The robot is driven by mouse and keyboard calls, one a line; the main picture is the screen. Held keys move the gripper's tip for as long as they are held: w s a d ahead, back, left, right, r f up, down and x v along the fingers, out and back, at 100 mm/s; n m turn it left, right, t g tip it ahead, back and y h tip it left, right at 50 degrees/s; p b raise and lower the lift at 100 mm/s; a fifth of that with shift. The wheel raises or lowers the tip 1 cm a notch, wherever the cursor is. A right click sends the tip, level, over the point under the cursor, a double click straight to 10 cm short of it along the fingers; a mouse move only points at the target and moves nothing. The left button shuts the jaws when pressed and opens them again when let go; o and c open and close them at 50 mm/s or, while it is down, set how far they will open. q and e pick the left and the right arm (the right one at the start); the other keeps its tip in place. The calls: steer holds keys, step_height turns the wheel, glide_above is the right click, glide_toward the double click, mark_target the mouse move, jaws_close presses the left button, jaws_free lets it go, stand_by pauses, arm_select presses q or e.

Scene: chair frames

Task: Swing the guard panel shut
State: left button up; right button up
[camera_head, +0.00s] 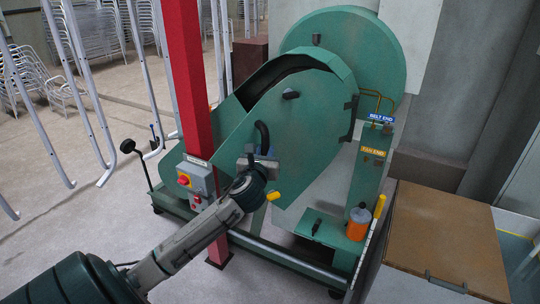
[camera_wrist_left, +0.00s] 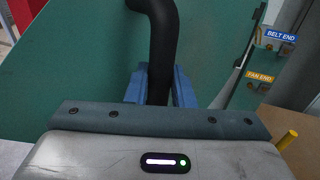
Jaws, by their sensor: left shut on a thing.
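The green guard panel (camera_head: 305,130) is a large rounded plate on the front of a green machine. A dark gap (camera_head: 285,68) shows between its upper rim and the machine body, so it stands at least partly open. A black bar handle (camera_head: 262,136) curves out from its face. My left gripper (camera_head: 259,158) is shut on the lower part of this handle. In the left wrist view the blue fingers sit on both sides of the black handle (camera_wrist_left: 162,40), with the green panel (camera_wrist_left: 75,65) behind. My right gripper is not in view.
A red post (camera_head: 188,80) with a grey switch box (camera_head: 197,177) stands left of the panel. An orange-based bottle (camera_head: 358,222) stands at the lower right. A brown-topped crate (camera_head: 445,240) is at the right. Metal frames (camera_head: 85,90) stand at the left.

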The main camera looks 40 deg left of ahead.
arm_select(q)
steer(key=shift+w+a+r+p, duration=0.1)
steer(key=shift+w+a, duration=0.2)
steer(key=shift+a, duration=0.65)
steer(key=shift+w+a+p, duration=0.15)
steer(key=shift+w+a, duration=0.2)
steer(key=shift+a, duration=0.65)
steer(key=shift+w+a+r+p, duration=0.1)
steer(key=shift+w+a, duration=0.2)
steer(key=shift+a, duration=0.65)
steer(key=o, duration=1)
steer(key=shift+s, duration=0.1)
steer(key=shift+c, duration=0.2)
steer(key=shift+o, duration=0.2)
steer(key=shift+s, duration=0.1)
steer(key=shift+f, duration=0.1)
steer(key=b, duration=0.3)
glide_toward(254, 142)
steer(key=shift+a+f, duration=0.1)
steer(key=shift+f, duration=0.15)
